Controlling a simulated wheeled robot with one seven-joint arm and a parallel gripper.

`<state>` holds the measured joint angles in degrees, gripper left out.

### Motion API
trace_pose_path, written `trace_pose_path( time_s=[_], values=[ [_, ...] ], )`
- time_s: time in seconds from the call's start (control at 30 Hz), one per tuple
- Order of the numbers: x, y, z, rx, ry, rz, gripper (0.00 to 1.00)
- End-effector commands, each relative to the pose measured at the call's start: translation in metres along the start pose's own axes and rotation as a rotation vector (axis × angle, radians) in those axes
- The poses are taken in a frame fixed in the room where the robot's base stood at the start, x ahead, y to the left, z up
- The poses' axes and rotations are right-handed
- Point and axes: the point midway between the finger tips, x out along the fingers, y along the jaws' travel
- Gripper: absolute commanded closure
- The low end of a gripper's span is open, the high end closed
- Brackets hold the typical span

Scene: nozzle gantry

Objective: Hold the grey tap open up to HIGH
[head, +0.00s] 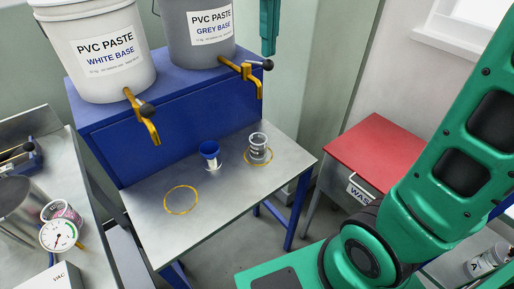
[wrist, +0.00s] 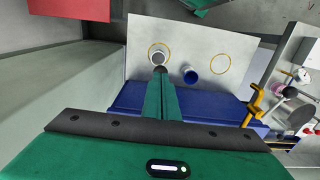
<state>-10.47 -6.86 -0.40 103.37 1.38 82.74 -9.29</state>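The grey tap is the brass tap (head: 243,71) at the foot of the grey bucket labelled PVC PASTE GREY BASE (head: 203,28); its lever ends in a black knob (head: 267,64). My gripper (head: 269,50) points down just above this knob; I cannot tell whether they touch. In the wrist view my gripper's fingers (wrist: 160,80) are together, with a dark round tip at their end, likely the knob. A clear cup with dark markings (head: 258,141) stands in a yellow ring below the grey tap; it also shows in the wrist view (wrist: 158,56). No paste stream is visible.
An empty yellow ring (head: 181,200) lies below the white bucket's tap (head: 145,115). A red-topped cabinet (head: 375,143) stands at right. A side bench with a gauge (head: 58,235) is at left.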

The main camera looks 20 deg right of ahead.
Motion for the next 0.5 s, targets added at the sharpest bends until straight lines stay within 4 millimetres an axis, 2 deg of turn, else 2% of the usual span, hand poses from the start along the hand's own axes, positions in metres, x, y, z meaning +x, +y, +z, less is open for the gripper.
trace_pose_path(
  time_s=[0.5],
  values=[
    [0.023, 0.0, 0.0, 0.001, -0.001, 0.0, 1.0]
  ],
)
